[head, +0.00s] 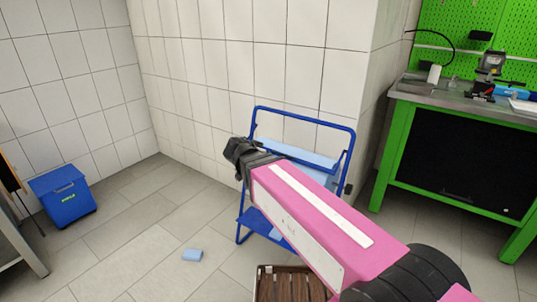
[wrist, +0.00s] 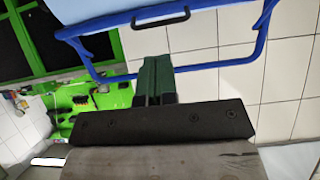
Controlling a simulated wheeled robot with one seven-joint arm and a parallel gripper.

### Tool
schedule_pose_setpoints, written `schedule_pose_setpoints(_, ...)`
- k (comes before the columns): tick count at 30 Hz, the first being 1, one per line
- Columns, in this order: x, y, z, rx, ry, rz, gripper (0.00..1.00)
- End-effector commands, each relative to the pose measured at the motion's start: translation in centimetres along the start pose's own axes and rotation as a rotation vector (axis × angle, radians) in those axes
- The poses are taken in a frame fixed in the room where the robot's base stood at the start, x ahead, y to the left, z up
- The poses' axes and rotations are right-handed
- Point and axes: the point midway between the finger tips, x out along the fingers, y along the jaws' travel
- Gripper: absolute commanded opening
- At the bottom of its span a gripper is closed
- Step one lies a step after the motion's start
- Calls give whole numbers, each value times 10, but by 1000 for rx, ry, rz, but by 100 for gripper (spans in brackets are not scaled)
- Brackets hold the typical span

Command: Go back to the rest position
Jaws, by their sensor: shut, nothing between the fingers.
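My pink arm reaches from the lower right of the head view toward the middle. At its far end is my dark gripper (head: 235,152), in front of the tiled wall and near the blue-framed cart (head: 303,113). In the wrist view my gripper (wrist: 154,72) shows two dark green fingers close together, shut and empty. The cart's blue frame (wrist: 215,65) shows behind and above the fingers there. I cannot tell the gap between fingers and frame.
A green workbench (head: 385,150) with a pump device (head: 488,70) on top stands at the right. A blue bin (head: 63,197) stands at the left. A small light blue object (head: 192,255) lies on the floor. A brown slatted crate (head: 285,284) is at the bottom.

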Motion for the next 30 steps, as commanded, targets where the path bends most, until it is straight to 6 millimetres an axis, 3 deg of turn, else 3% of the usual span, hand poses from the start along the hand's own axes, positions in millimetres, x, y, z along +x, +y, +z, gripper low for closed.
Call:
schedule_pose_setpoints(6, -12, 0, 4, 0, 0, 0, 0)
schedule_pose_setpoints(18, -8, 3, 6, -8, -9, 7, 0)
schedule_pose_setpoints(23, 20, 28, 18, -80, -98, 49, 0)
schedule_pose_setpoints(30, 80, 94, 55, -265, -364, 95, 0)
